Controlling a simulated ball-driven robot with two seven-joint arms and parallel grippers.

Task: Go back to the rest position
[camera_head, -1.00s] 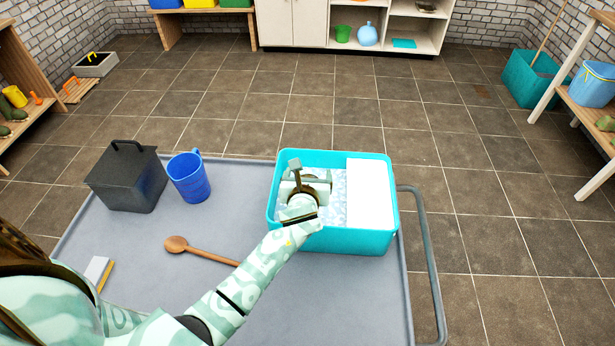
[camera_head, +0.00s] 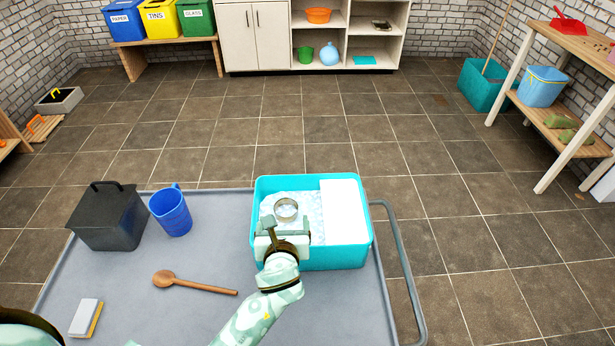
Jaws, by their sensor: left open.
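My left gripper (camera_head: 286,226) is open over the left part of a teal tub (camera_head: 345,258) on the grey cart top. A round metal ring-like object (camera_head: 286,209) shows inside the tub just beyond the fingers, in pale, foamy-looking contents. I cannot tell whether the gripper touches it. My left arm reaches up from the bottom of the view. My right gripper is not in view.
A white board (camera_head: 345,208) covers the tub's right part. A cart rail (camera_head: 402,262) runs on the right.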

